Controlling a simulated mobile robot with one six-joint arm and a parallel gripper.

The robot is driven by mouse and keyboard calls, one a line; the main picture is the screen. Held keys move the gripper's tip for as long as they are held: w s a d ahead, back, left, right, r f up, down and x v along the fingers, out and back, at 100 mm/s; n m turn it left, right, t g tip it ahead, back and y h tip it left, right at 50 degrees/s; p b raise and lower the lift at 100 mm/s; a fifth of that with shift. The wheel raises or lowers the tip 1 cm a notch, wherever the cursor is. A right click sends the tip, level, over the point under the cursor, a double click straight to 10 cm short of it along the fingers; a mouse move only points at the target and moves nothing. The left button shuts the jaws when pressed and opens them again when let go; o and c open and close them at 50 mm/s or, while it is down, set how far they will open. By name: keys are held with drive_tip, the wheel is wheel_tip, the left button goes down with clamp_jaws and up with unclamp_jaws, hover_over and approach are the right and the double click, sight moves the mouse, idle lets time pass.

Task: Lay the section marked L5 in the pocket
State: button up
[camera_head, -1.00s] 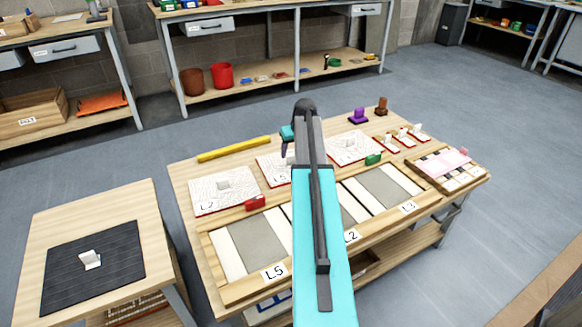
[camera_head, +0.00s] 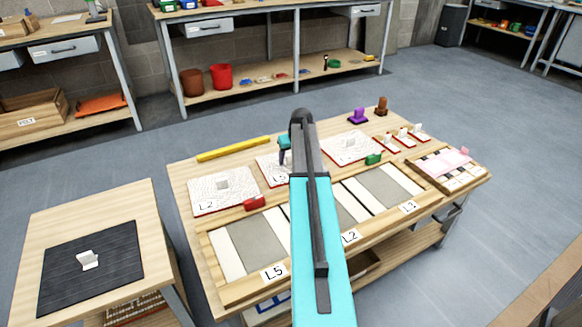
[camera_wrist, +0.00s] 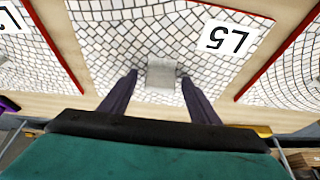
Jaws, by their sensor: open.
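The section marked L5 (camera_head: 268,174) is a white mosaic panel with a red edge, lying flat on the bench and partly hidden by my arm. The wrist view shows its upside-down L5 label (camera_wrist: 225,38) and its small grey grip block (camera_wrist: 160,74). My gripper (camera_wrist: 158,79) is open, with one dark finger on each side of the block; contact cannot be told. In the head view my gripper (camera_head: 283,158) is over this section. The pocket marked L5 (camera_head: 252,242) is an empty-looking grey recess between white strips, at the left of the wooden frame.
The L2 section (camera_head: 205,188) lies to the left and another section (camera_head: 350,147) to the right. A red block (camera_head: 254,203) and a green block (camera_head: 373,159) stand near the frame (camera_head: 225,294). A yellow bar (camera_head: 234,148) lies along the back edge.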

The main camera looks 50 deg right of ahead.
idle(0.5)
clamp_jaws()
